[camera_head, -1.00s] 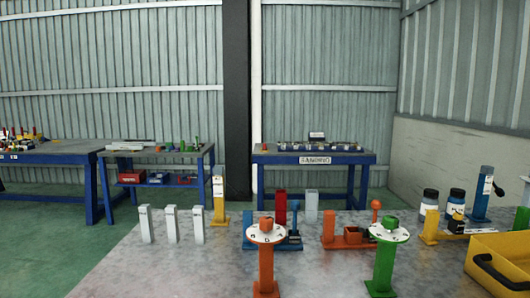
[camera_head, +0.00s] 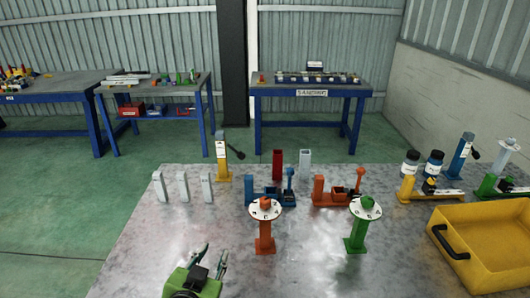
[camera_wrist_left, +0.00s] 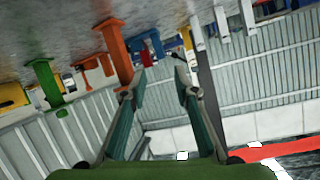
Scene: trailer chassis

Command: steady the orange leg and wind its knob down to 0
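The orange leg (camera_head: 265,240) stands upright on the metal table. It carries a white marked dial (camera_head: 253,213) with an orange knob (camera_head: 265,202) on top; the dial marks are too small to read. My left gripper (camera_head: 214,252), green with dark fingers, is at the bottom of the head view, in front and to the left of the leg, apart from it. In the left wrist view its two fingers (camera_wrist_left: 160,78) are spread with nothing between them. The orange leg (camera_wrist_left: 114,48) shows there tilted, beyond the left-hand finger. My right gripper is not in view.
A green leg (camera_head: 356,238) with a similar dial stands to the right. Behind are a blue fixture (camera_head: 262,199), an orange fixture (camera_head: 330,199) and several white posts (camera_head: 182,187). A yellow bin (camera_head: 490,245) sits at the right. The table's front middle is clear.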

